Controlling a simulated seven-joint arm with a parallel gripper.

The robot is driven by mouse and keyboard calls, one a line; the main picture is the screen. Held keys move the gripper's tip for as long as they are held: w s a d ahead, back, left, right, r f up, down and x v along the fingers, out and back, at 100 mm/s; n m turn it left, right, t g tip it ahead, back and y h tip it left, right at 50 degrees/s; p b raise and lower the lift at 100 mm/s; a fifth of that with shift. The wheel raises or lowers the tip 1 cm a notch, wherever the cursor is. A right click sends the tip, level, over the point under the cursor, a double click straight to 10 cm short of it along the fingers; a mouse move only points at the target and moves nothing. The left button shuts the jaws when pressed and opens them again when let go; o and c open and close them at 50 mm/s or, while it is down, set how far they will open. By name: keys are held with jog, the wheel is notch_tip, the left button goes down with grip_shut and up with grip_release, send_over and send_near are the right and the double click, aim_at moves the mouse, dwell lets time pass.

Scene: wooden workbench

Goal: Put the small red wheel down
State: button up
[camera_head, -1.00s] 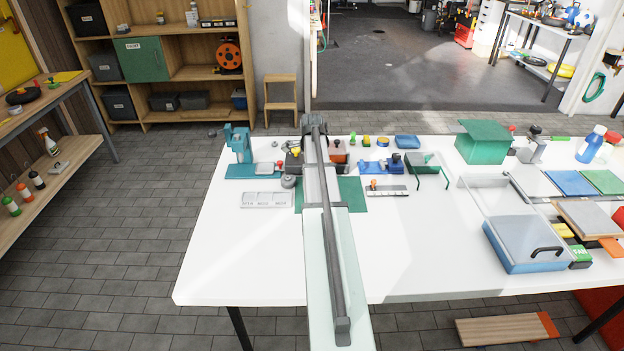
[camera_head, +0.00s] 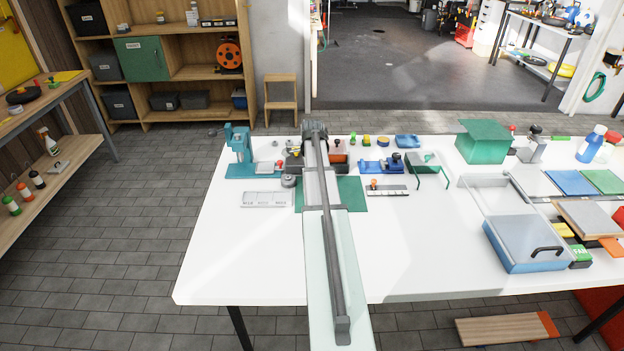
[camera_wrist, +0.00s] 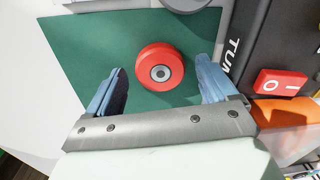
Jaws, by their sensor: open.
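The small red wheel (camera_wrist: 160,73) lies flat on the green mat (camera_wrist: 80,48) in the wrist view, its round face with a grey hub toward the camera. My gripper (camera_wrist: 160,68) is open around it, one blue finger on each side. Gaps show between the wheel and both fingers, so neither seems to touch it. In the head view the green mat (camera_head: 352,195) shows beside my arm, which hides the wheel and my gripper there.
A dark box with a red switch (camera_wrist: 280,82) stands close to the right finger in the wrist view. A grey labelled tray (camera_head: 265,199) lies left of the mat, and a teal press (camera_head: 240,155) stands behind it. The front of the white table is clear.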

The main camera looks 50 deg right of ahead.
notch_tip(320, 180, up, 12)
jog(key=shift+s+a+r, duration=0.15)
jog(key=shift+s+a, duration=0.05)
jog(key=shift+s, duration=0.05)
dwell(0.5)
dwell(0.5)
